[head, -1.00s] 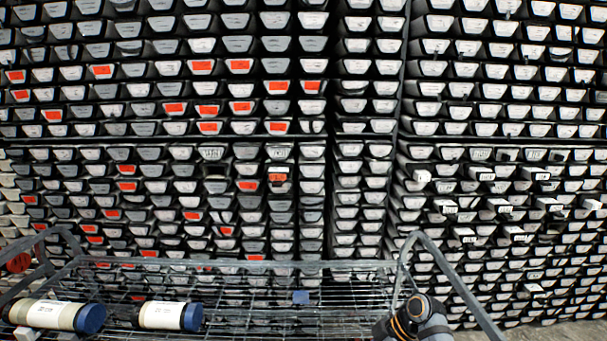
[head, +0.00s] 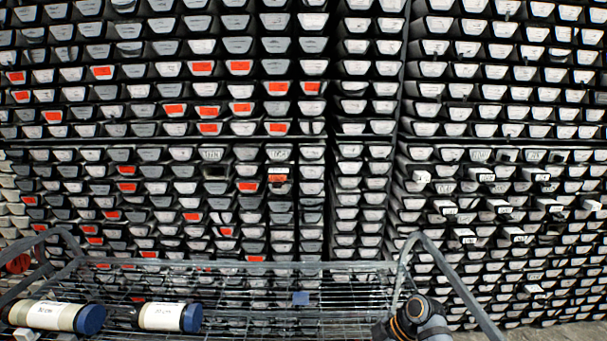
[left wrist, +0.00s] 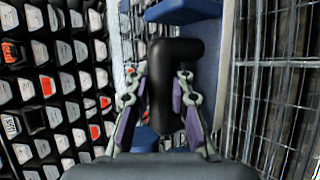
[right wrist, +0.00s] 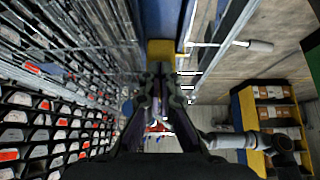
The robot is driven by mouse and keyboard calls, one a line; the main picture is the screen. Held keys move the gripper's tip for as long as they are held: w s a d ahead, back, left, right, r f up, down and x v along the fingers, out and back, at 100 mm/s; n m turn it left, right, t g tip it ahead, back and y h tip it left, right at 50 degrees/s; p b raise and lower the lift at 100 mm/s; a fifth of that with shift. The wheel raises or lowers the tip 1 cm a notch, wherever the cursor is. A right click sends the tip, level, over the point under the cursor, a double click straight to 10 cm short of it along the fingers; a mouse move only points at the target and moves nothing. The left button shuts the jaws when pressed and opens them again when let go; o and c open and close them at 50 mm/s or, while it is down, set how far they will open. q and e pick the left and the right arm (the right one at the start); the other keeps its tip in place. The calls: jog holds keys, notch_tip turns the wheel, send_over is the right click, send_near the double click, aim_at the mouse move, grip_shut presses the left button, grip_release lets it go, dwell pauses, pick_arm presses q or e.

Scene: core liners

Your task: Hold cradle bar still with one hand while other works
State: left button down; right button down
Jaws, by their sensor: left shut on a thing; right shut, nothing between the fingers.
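In the left wrist view a black bent bar (left wrist: 172,68) stands in front of blue panels. My left gripper (left wrist: 160,92) is shut on this bar, with a finger on each side. I cannot tell for sure that it is the cradle bar. My right gripper (right wrist: 160,85) is shut and empty in the right wrist view, with a yellow block (right wrist: 161,48) beyond its fingertips. Neither gripper shows in the head view. Two pale tubes with blue caps, one at the left (head: 50,315) and one beside it (head: 160,316), lie on a wire cart (head: 250,322).
A wall of labelled trays (head: 240,90), some with red tags, fills the background. Several trays stick out at the right. The cart's grey side rails (head: 455,280) rise at both ends. A small blue piece (head: 300,298) sits at its middle. A yellow-sided shelf (right wrist: 270,115) stands at the right.

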jog(key=shift+a, duration=0.5)
jog(key=shift+d, duration=0.65)
jog(key=v, duration=0.7)
pick_arm(q)
jog(key=c, duration=1.1)
grip_release()
